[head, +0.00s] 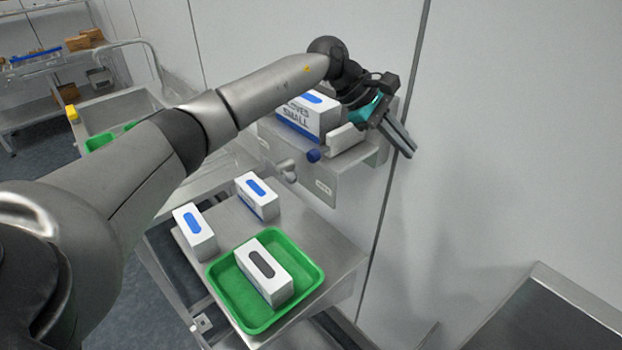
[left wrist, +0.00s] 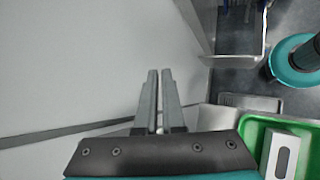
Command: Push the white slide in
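A white block-like part (head: 345,138), which looks like the white slide, sits at the right front of a steel wall-mounted holder, beside a white carton lettered "GLOVES SMALL" (head: 305,118). How far it sticks out is hard to tell. My left gripper (head: 408,150) is just right of the slide, near the wall, fingers pointing down and right. No contact with the slide is visible. In the left wrist view the gripper's fingers (left wrist: 159,75) lie almost together with nothing between them. The slide cannot be made out in that view. My right gripper is out of view.
Below, a steel table (head: 225,220) bears two white boxes and a green tray (head: 318,276) with another box. A steel surface (head: 540,315) is at lower right. The wall right of my gripper is bare.

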